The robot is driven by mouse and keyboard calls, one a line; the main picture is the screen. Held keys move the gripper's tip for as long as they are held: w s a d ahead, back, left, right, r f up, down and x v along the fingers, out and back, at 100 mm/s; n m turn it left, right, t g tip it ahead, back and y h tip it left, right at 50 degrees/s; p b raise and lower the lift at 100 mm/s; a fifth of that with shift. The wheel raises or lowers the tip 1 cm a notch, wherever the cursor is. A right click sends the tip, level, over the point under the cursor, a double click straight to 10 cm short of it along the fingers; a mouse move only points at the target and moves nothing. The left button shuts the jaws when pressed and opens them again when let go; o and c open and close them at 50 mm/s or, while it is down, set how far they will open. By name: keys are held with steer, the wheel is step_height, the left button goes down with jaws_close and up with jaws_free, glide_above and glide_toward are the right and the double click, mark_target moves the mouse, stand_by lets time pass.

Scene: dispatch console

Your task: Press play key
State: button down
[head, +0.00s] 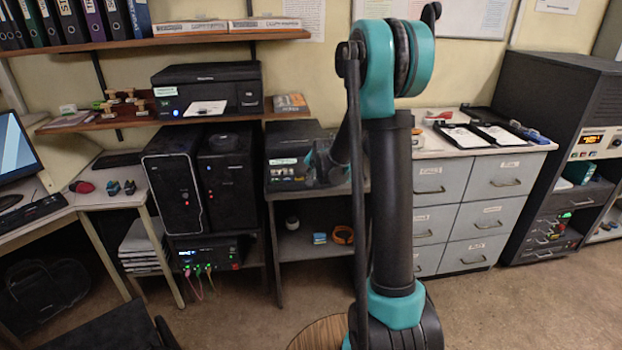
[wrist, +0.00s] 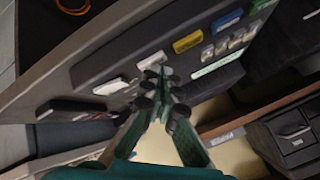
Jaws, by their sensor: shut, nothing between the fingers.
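A black desk unit (head: 283,148) with a pale green label stands on a low shelf left of my arm in the head view. In the wrist view its dark face (wrist: 100,66) carries a yellow tab (wrist: 188,41), a blue tab (wrist: 227,20), white tabs (wrist: 150,60) and a row of small pale keys (wrist: 232,41). I cannot read which key is play. My gripper (wrist: 165,74) is shut and empty, its fingertips close to the unit's face beside a white tab. Touching or apart, I cannot tell. In the head view my gripper (head: 325,165) partly hides the unit's right side.
A printer (head: 208,90) stands on the wooden shelf above and to the left. Black computer towers (head: 172,185) stand left of the unit. Grey drawers (head: 490,178) are right of my arm. An orange ring (head: 343,235) lies on the shelf below.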

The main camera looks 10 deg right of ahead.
steer(key=shift+f, duration=0.15)
stand_by(0.5)
steer(key=shift+r, duration=0.75)
steer(key=shift+r, duration=0.1)
steer(key=shift+r, duration=2.45)
step_height(320, 180, up, 8)
steer(key=shift+s+f, duration=0.1)
